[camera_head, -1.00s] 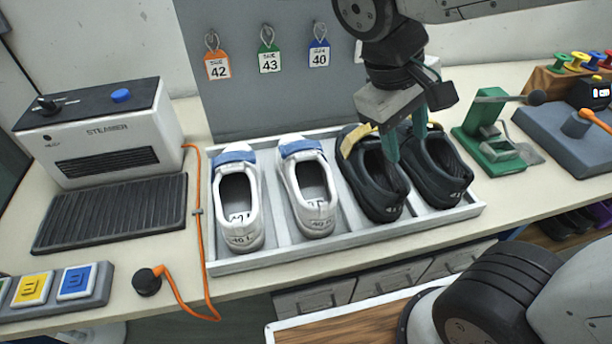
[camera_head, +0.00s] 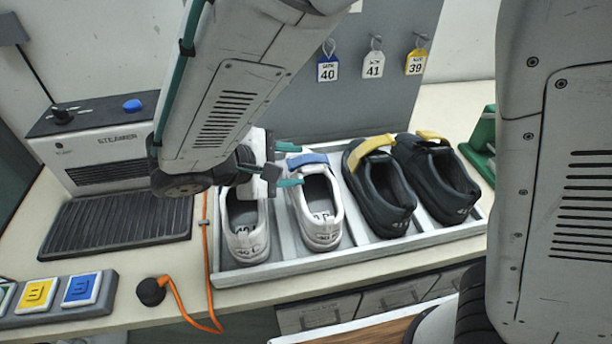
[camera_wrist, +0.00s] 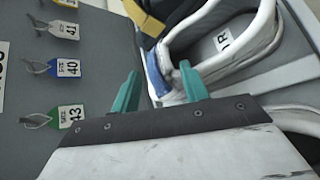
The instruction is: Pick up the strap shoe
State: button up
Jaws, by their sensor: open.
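A pair of white shoes with blue straps, the left one (camera_head: 246,226) and the right one (camera_head: 318,208), stands in a shallow light-grey tray (camera_head: 345,262). A pair of black shoes with yellow straps, the left one (camera_head: 378,190) and the right one (camera_head: 437,178), stands to their right. My gripper (camera_head: 289,165) is open and empty by the blue strap of the right white shoe. In the wrist view my open fingers (camera_wrist: 160,85) point toward a blue strap (camera_wrist: 157,74) on a white shoe (camera_wrist: 230,45). My arm hides the left white shoe's front.
A steamer (camera_head: 100,150) with a black ribbed plate (camera_head: 120,226) stands at left. An orange cable (camera_head: 207,265) runs along the tray's left side. Size tags hang on the grey panel (camera_head: 375,95) behind the shoes. A green tool (camera_head: 482,140) stands right of the tray.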

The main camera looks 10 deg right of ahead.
aim_at(314, 166)
jog(key=x, duration=0.4)
jog(key=shift+w+d+f, duration=0.15)
jog(key=shift+d+f, duration=0.1)
jog(key=shift+f, duration=0.05)
grip_shut()
jog(key=shift+r, duration=0.15)
